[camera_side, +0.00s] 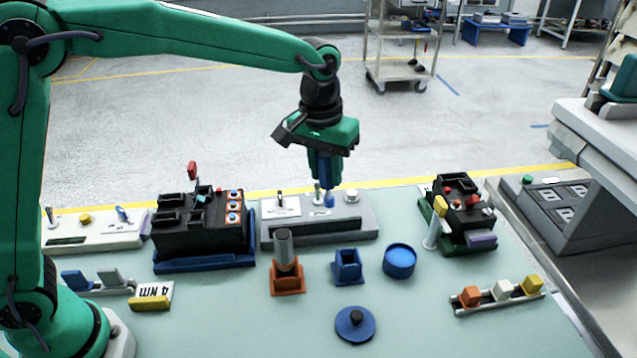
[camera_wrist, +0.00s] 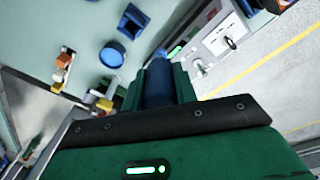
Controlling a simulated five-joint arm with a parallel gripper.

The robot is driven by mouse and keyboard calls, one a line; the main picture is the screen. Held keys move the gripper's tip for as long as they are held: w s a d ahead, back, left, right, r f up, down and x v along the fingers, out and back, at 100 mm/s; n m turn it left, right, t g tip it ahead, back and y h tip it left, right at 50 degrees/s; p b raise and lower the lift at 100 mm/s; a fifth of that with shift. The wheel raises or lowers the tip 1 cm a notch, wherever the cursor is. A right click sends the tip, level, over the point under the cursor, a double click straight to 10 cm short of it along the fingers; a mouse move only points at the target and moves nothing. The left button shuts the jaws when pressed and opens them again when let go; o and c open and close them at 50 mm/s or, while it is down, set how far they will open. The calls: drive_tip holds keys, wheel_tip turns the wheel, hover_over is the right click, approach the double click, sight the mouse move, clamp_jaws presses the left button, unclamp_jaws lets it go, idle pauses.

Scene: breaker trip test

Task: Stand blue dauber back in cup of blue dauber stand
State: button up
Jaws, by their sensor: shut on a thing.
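My gripper (camera_side: 326,178) is shut on the blue dauber (camera_side: 329,200), which points down with its lighter blue tip below the jaws. In the side view it appears above the grey test panel, behind the blue stand. In the wrist view the dauber (camera_wrist: 158,84) stands between the green fingers, tip outward. The blue dauber stand (camera_side: 347,272) is a small square cup on the table, apart from the dauber; its cup looks empty. It also shows in the wrist view (camera_wrist: 134,20).
An orange stand (camera_side: 287,284) holding a grey dauber is left of the blue stand. A round blue pot (camera_side: 400,262) is right of it, and a blue lid (camera_side: 355,325) lies in front. The grey panel (camera_side: 318,222) with levers is behind. A breaker (camera_side: 200,228) stands left.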

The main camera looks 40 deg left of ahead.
drive_tip(key=m+g, duration=0.1)
hover_over(348, 266)
drive_tip(key=w+a, duration=0.1)
drive_tip(key=w, duration=0.1)
drive_tip(key=f, duration=0.1)
drive_tip(key=shift+f, duration=0.1)
drive_tip(key=shift+f, duration=0.15)
drive_tip(key=shift+f, duration=2.75)
drive_tip(key=shift+f, duration=3.1)
drive_tip(key=o, duration=1.1)
drive_tip(key=shift+c, duration=0.2)
drive_tip(key=shift+r, duration=0.1)
